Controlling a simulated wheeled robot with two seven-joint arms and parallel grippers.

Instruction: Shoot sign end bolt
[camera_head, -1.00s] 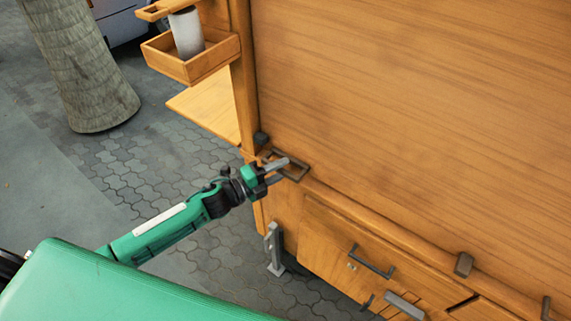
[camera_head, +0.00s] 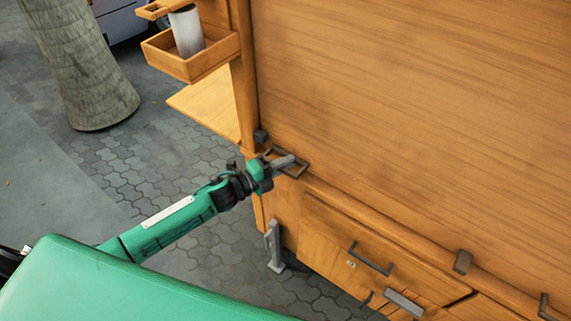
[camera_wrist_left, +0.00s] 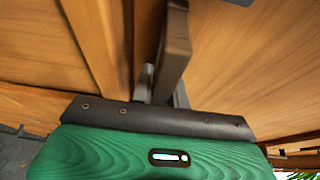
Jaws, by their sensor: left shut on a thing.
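A dark metal bolt handle (camera_head: 298,172) sits on the ledge at the lower left corner of the large wooden panel (camera_head: 420,90). My left gripper (camera_head: 284,162) reaches in from the left and is shut on this handle. In the left wrist view the handle shows as a brown-grey bar (camera_wrist_left: 175,45) running up from between the fingers (camera_wrist_left: 160,88). The wide palm hides the bases of the fingers and the lower end of the bar. I cannot tell how far the bolt has slid. My right gripper is not in view.
A small dark block (camera_head: 261,137) sits by the corner post just behind the handle. Further right are another block (camera_head: 463,262) and a drawer handle (camera_head: 371,259). A wooden box with a grey cylinder (camera_head: 187,32) hangs at upper left.

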